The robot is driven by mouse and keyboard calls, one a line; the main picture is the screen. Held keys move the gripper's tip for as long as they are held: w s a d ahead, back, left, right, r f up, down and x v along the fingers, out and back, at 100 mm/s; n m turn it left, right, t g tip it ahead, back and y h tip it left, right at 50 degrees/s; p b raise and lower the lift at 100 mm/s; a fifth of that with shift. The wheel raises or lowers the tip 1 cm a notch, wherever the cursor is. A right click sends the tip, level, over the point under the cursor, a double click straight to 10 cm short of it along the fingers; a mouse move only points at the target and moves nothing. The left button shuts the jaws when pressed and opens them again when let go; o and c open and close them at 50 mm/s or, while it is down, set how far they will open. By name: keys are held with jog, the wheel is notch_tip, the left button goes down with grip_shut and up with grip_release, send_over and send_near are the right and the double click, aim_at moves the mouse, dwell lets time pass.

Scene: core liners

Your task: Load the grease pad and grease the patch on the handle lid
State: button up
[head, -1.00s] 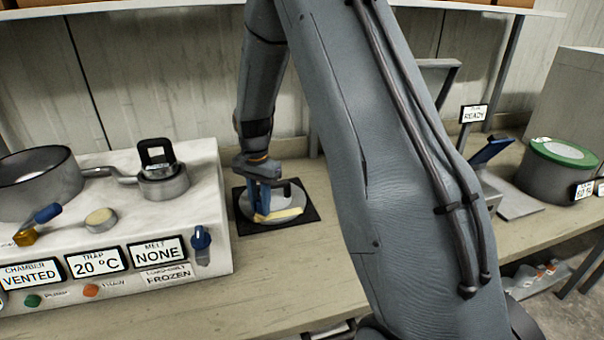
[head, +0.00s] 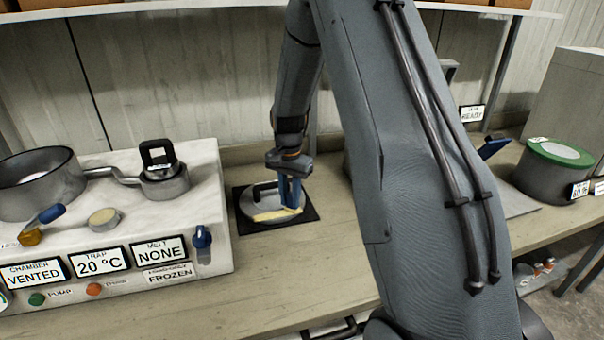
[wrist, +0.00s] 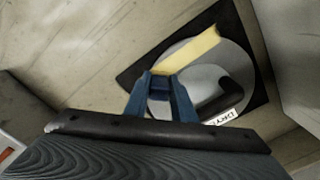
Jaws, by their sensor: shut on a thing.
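The handle lid (head: 246,203) is a round grey plate with a black handle, lying on a black square mat. In the wrist view the lid (wrist: 200,85) shows its black handle and a white label, partly cut off, that seems to read "DRY". A pale yellow strip, the patch (head: 270,215), runs along the lid's near edge; it also shows in the wrist view (wrist: 192,48). My gripper (head: 291,207) points down over the strip's right part. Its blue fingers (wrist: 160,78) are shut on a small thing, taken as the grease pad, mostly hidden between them. Contact cannot be told.
A white console (head: 140,210) with a pan, a small pot, a blue-handled lever and a round cream disc stands left. Its signs read VENTED, 20 °C, NONE and FROZEN. A green-rimmed drum (head: 545,175) stands right. Bare bench (head: 280,270) lies in front of the mat.

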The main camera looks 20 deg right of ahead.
jog(key=shift+s+d, duration=0.15)
jog(key=shift+d, duration=0.65)
jog(key=shift+s+d, duration=0.1)
jog(key=shift+d, duration=0.65)
notch_tip(320, 180, up, 8)
jog(key=p, duration=0.4)
jog(key=shift+p, duration=0.35)
jog(key=shift+a, duration=0.15)
